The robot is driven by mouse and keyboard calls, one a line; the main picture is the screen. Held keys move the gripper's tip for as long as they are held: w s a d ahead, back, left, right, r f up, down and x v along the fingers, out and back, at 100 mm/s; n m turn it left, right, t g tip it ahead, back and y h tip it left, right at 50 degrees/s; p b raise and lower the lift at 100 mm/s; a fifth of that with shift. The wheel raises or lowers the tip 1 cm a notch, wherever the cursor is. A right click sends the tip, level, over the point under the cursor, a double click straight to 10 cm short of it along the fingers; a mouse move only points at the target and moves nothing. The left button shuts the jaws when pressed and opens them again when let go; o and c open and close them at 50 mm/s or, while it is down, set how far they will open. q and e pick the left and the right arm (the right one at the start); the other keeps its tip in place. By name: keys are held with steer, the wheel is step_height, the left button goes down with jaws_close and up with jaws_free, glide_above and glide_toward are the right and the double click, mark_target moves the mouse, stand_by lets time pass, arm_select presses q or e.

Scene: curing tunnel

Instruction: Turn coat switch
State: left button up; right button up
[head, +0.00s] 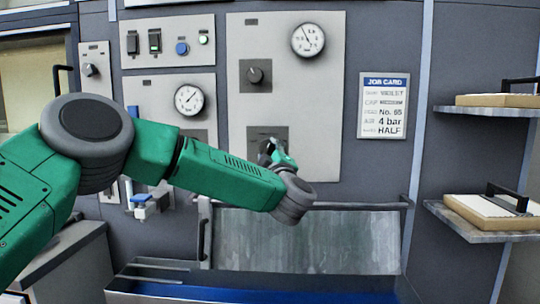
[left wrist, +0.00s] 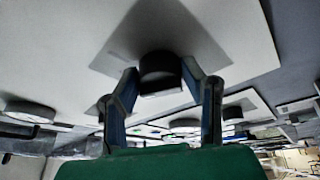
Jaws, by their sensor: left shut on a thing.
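My left gripper (head: 270,152) reaches the lower part of the tall light panel (head: 288,110) from the front. In the left wrist view its two fingers (left wrist: 162,98) stand on either side of a round dark knob (left wrist: 160,70) on a dark square plate, shut on it. In the head view the plate (head: 282,133) shows, while the gripper mostly hides the knob. The knob's setting and label cannot be read. A job card (head: 384,105) on the wall has several lines; the lowest ends in "HALF". My right gripper is not in view.
Above the held knob are another dark knob (head: 255,75) and a gauge (head: 308,40). A smaller panel holds a second gauge (head: 188,99). Below is a metal trough with a blue inside (head: 250,292) and a rail (head: 350,205). Two shelves (head: 485,111) with trays stand at right.

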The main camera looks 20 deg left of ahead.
arm_select(q)
steer(key=shift+f, duration=0.15)
stand_by(0.3)
steer(key=o, duration=1.1)
steer(key=shift+o, duration=0.2)
steer(key=shift+s+d, duration=0.15)
steer(key=shift+s, duration=0.15)
steer(key=v, duration=1.1)
steer(key=shift+s+f, duration=0.1)
steer(key=shift+f, duration=0.05)
